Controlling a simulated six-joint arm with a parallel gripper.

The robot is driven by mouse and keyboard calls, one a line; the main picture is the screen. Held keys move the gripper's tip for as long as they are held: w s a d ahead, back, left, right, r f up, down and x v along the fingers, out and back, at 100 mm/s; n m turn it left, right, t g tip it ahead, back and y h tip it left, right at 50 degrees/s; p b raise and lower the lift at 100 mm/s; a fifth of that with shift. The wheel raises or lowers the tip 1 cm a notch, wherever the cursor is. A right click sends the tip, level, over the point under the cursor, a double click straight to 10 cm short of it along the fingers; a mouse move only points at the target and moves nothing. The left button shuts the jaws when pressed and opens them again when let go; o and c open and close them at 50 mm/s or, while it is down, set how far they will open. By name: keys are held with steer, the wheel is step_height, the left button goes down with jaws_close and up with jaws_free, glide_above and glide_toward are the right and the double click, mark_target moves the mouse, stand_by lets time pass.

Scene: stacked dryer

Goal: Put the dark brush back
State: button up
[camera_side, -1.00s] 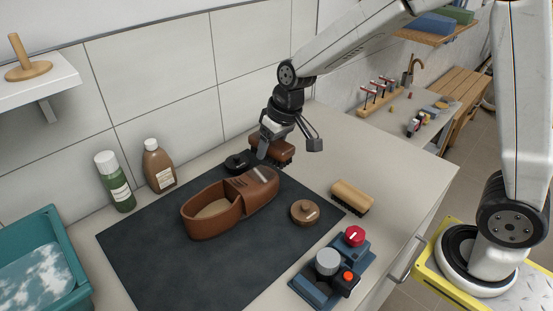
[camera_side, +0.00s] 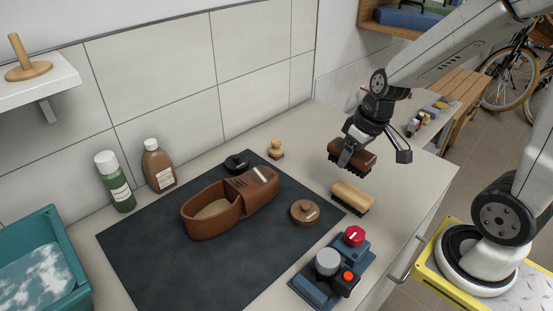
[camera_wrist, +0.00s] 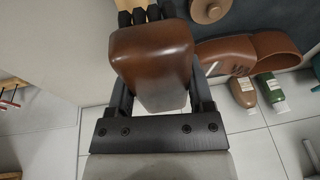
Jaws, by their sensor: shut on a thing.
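A dark brown brush (camera_side: 354,153) with dark bristles is held in my gripper (camera_side: 374,155), above the counter and just behind a light wooden brush. In the wrist view the dark brush (camera_wrist: 160,60) sits between the two fingers of my gripper (camera_wrist: 160,95) and fills the middle of the picture. The light wooden brush (camera_side: 352,196) lies bristles down on the counter at the right edge of the dark mat. The counter (camera_side: 300,165) under the dark brush is bare.
A small wooden knob (camera_side: 276,148) and a black tin (camera_side: 236,163) stand behind. Bottles (camera_side: 158,165) are at left, a blue device (camera_side: 330,275) in front.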

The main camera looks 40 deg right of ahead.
steer(key=shift+s+d, duration=0.15)
steer(key=shift+s, duration=0.25)
steer(key=shift+w+f, duration=0.1)
steer(key=w+d+f, duration=0.1)
steer(key=w+f, duration=0.3)
steer(key=w, duration=0.5)
glide_toward(303, 176)
steer(key=shift+w+a+f, duration=0.1)
steer(key=shift+a+f, duration=0.1)
steer(key=shift+f, duration=0.25)
steer(key=shift+w+a+f, duration=0.1)
steer(key=shift+a+f, duration=0.1)
steer(key=shift+f, duration=0.25)
steer(key=shift+w+f, duration=0.35)
steer(key=shift+f, duration=0.05)
steer(key=shift+w+d+f, duration=0.1)
steer(key=shift+w+f, duration=0.15)
steer(key=shift+f, duration=1.55)
